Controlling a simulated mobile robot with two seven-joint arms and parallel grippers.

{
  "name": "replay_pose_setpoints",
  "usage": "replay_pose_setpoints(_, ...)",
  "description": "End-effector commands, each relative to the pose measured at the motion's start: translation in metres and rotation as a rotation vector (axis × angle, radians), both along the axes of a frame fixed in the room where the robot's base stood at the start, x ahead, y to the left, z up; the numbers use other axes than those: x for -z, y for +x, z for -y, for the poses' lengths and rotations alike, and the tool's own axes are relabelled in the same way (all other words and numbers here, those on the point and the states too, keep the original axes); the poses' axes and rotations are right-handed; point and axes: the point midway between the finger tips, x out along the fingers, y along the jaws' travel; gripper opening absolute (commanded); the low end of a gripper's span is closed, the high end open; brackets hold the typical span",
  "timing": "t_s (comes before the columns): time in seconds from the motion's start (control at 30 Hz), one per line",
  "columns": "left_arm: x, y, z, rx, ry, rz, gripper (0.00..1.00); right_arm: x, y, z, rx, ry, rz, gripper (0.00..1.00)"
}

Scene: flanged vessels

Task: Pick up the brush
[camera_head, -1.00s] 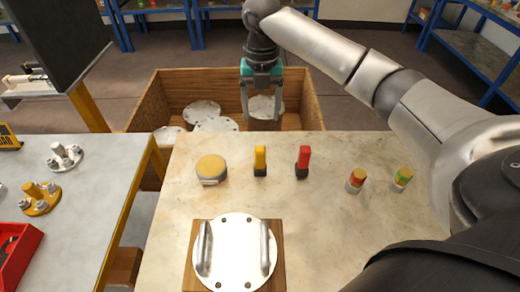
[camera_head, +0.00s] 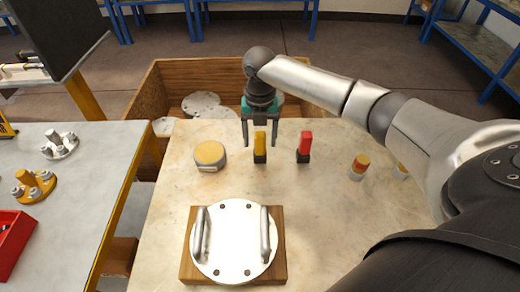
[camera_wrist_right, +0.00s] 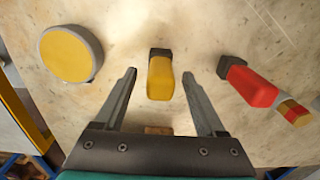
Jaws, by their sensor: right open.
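Two small upright tools with dark ends stand on the marble-topped table, one with a yellow handle (camera_head: 260,143) and one with a red handle (camera_head: 305,142). Either may be the brush; I cannot tell which. My right gripper (camera_head: 260,142) is open and empty, pointing down at the yellow one. In the right wrist view the yellow-handled tool (camera_wrist_right: 160,79) lies between the spread fingers of the right gripper (camera_wrist_right: 159,74), with clear gaps on both sides. The red-handled tool (camera_wrist_right: 252,86) is outside the right finger. My left gripper is not in view.
A yellow-lidded round tin (camera_head: 210,154) stands left of the yellow tool. Small banded containers (camera_head: 359,166) stand right. A flanged plate with two handles (camera_head: 233,240) rests on wood in front. Behind is a wooden crate (camera_head: 150,92) with discs; a grey table (camera_head: 85,190) is left.

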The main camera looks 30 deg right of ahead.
Motion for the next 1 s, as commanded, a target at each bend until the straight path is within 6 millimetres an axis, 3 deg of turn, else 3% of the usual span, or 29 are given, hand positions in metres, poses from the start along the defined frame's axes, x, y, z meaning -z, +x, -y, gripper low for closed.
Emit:
replay_pose_setpoints(0.1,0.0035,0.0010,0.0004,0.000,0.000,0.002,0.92,0.0114,-0.0001,0.0004,0.001,0.000,0.000,0.72)
replay_pose_setpoints(0.3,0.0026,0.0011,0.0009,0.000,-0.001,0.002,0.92,0.0104,0.0002,0.0006,0.001,-0.001,0.001,0.71)
replay_pose_setpoints(0.9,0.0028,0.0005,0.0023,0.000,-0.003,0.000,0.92,0.0100,0.0002,0.0008,0.001,-0.001,0.002,0.04)
replay_pose_setpoints(1.0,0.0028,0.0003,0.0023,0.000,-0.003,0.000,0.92,0.0100,0.0002,0.0010,0.001,-0.001,0.002,0.00)
